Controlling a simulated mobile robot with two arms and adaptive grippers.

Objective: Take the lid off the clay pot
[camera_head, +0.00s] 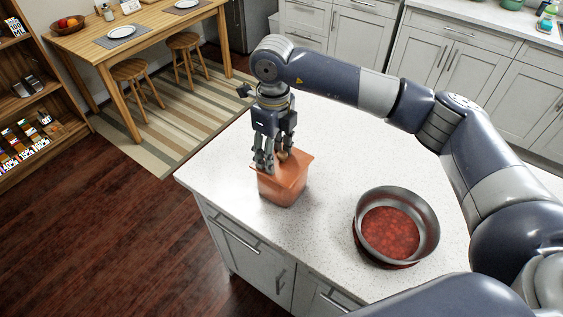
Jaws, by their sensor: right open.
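The clay pot (283,191) is a squarish orange-brown pot standing on the white speckled island counter, left of the middle of the view. Its lid (296,168) sits on top, with a broad flat rim. My right gripper (275,163) points straight down over the lid, its fingers open around the area of the lid's knob. The fingers partly hide the knob, and I cannot tell whether they touch it. My left gripper is not in view.
A dark round pan (397,227) with red contents stands on the counter to the right of the pot. The counter (330,150) is bare between and behind them. The counter's left edge is close to the pot. A dining table and stools stand beyond.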

